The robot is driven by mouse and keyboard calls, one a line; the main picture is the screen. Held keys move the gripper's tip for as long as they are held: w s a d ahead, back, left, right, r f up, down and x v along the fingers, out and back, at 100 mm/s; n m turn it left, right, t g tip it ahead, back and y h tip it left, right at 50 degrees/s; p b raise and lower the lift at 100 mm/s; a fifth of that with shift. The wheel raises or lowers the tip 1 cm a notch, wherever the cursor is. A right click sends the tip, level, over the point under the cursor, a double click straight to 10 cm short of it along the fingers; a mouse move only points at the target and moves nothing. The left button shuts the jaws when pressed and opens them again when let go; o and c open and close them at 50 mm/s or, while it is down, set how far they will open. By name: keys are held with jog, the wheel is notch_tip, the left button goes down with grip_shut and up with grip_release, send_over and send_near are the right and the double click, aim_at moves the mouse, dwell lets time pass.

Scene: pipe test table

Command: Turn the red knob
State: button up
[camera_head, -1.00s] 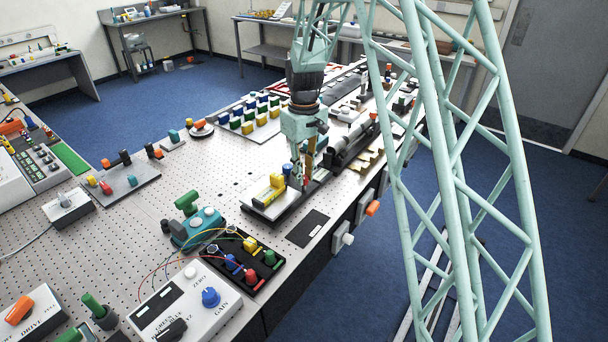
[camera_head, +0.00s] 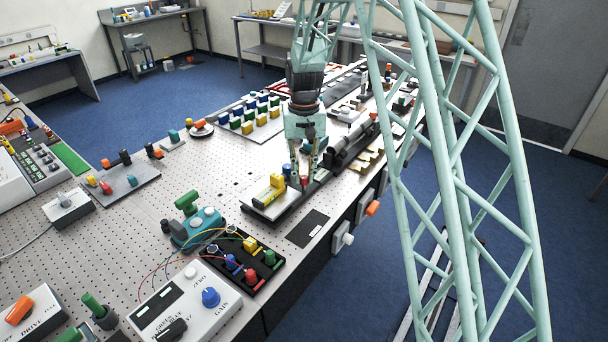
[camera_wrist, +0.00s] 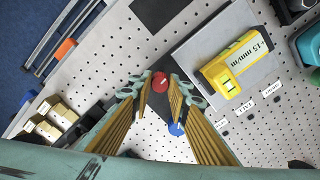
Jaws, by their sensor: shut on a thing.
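The red knob (camera_wrist: 160,82) shows between the two fingertips of my gripper (camera_wrist: 158,87) in the wrist view. In the head view my gripper (camera_head: 305,179) points down at the plate by the pipe fittings, and a bit of the red knob (camera_head: 304,180) shows between its tips. The gripper is shut on the red knob. A blue knob (camera_wrist: 176,128) lies just below the red one in the wrist view, partly hidden by a finger; it also shows left of the gripper in the head view (camera_head: 287,169).
Yellow-tan blocks (camera_wrist: 48,128) lie at lower left. A black cylinder assembly (camera_head: 350,148) stands close right of the gripper. A dark flat pad (camera_head: 307,229) lies in front.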

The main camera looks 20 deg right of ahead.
aim_at(304, 177)
jog(key=shift+m, duration=0.3)
jog(key=o, duration=0.8)
jog(key=shift+o, duration=0.2)
jog(key=shift+r, duration=0.1)
notch_tip(304, 177, up, 12)
dwell(0.5)
dwell(0.4)
